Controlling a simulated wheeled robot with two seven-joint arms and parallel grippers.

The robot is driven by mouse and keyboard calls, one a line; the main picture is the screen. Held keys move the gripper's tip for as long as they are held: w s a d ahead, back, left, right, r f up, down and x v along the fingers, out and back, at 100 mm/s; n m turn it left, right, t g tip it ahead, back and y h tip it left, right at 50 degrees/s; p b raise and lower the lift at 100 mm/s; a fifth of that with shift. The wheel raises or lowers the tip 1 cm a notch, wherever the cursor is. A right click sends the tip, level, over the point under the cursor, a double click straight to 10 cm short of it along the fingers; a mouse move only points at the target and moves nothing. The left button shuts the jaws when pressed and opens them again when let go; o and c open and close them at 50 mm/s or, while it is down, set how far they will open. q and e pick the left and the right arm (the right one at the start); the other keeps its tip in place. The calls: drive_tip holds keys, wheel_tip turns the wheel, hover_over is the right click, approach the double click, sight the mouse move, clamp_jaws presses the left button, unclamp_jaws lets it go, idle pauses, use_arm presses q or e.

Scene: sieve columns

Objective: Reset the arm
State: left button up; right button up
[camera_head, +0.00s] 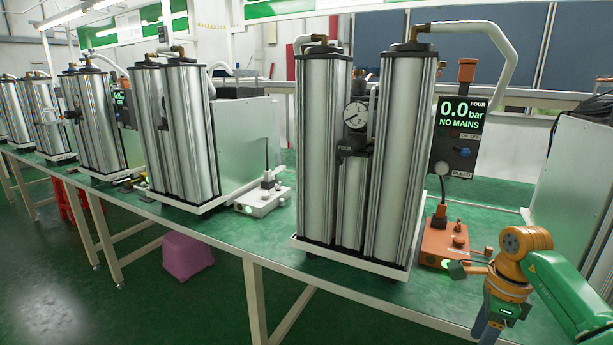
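My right arm, green and orange, comes in from the lower right, in front of the orange box on the bench. Its orange wrist is bent and points down. My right gripper (487,331) shows as dark grey-blue parts below the wrist, at the bottom edge of the picture. Its fingertips are not clearly seen, so I cannot tell if it is open, shut or holding anything. My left arm and gripper are not in view.
The unit marked FOUR has silver columns (322,150), a gauge (356,115) and a display (461,114) reading 0.0 bar, NO MAINS. An orange box (443,240) and a white box (262,199) sit on the green bench (270,235). More column units (190,130) stand left.

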drive_tip(key=w+a+f+m+t+y+p, duration=0.35)
drive_tip(key=a+f+m+y, duration=0.2)
drive_tip(key=a+m, duration=0.45)
drive_tip(key=w+a+f+m+t+y+p, duration=0.25)
drive_tip(key=a+f+m+t+y, duration=0.35)
drive_tip(key=a, duration=0.6)
drive_tip(key=s+d+f+m+h+p, duration=0.1)
drive_tip(key=s+d+f+m+h, duration=0.4)
drive_tip(key=f+m, duration=0.4)
drive_tip(key=s+d+f+m+h, duration=0.2)
drive_tip(key=s+f+m+h, duration=0.3)
drive_tip(key=s+f+m, duration=0.4)
use_arm(q)
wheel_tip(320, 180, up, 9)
drive_tip(key=p, duration=0.1)
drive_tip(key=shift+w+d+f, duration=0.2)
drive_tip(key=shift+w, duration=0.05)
use_arm(e)
drive_tip(key=s+f+m+g, duration=0.2)
drive_tip(key=s+m+g, duration=0.1)
drive_tip(key=s, duration=0.5)
drive_tip(key=s+f+m+g+h, duration=0.1)
drive_tip(key=s+f+m+g, duration=0.1)
drive_tip(key=s, duration=0.7)
drive_tip(key=s+f+m+g+h, duration=0.1)
drive_tip(key=s+m+g, duration=0.3)
drive_tip(key=s, duration=0.5)
drive_tip(key=shift+f+m, duration=0.85)
drive_tip(key=shift+m, duration=0.25)
